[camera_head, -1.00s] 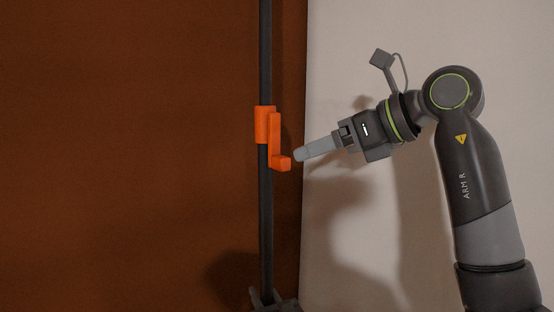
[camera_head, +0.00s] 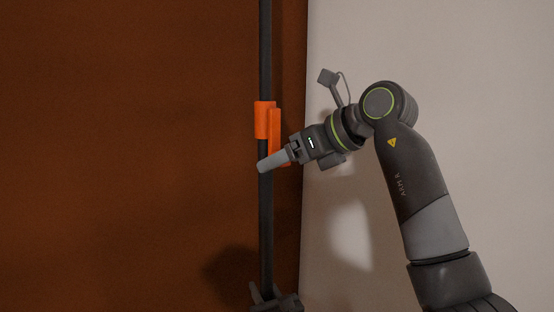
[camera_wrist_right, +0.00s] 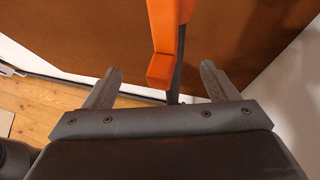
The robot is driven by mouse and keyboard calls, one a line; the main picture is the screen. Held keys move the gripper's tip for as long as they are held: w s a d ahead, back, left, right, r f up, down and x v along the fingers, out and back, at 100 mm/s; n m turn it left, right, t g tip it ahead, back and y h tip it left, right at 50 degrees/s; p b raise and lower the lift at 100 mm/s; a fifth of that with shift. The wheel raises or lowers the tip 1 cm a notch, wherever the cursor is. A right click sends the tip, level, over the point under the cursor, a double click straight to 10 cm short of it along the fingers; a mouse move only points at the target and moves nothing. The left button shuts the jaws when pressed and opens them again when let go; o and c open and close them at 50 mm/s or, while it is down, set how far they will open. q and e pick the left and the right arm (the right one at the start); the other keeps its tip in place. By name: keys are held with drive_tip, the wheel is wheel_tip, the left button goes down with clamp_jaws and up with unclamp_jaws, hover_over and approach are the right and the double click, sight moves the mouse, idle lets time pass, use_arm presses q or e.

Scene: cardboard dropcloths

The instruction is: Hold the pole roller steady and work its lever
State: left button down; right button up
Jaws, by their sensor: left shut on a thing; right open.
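The pole roller's dark pole (camera_head: 265,220) stands upright in the head view. An orange collar (camera_head: 264,119) sits around it, with the orange lever (camera_head: 274,130) hanging down on its right side. My left gripper (camera_head: 265,292) is shut on the pole at the bottom edge of the head view. My right gripper (camera_head: 266,164) is open at the lever's lower end and partly hides it. In the right wrist view the lever (camera_wrist_right: 165,45) comes down between the two spread fingers, with a gap on each side.
A brown sheet (camera_head: 130,150) fills the left behind the pole. A pale wall (camera_head: 480,70) is on the right. In the right wrist view a wooden floor (camera_wrist_right: 60,105) shows at lower left. The space left of the pole is clear.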

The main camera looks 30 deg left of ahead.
drive_tip(key=shift+a+f, duration=0.4)
drive_tip(key=shift+a, duration=0.2)
drive_tip(key=c, duration=1.4)
drive_tip(key=shift+c, duration=0.2)
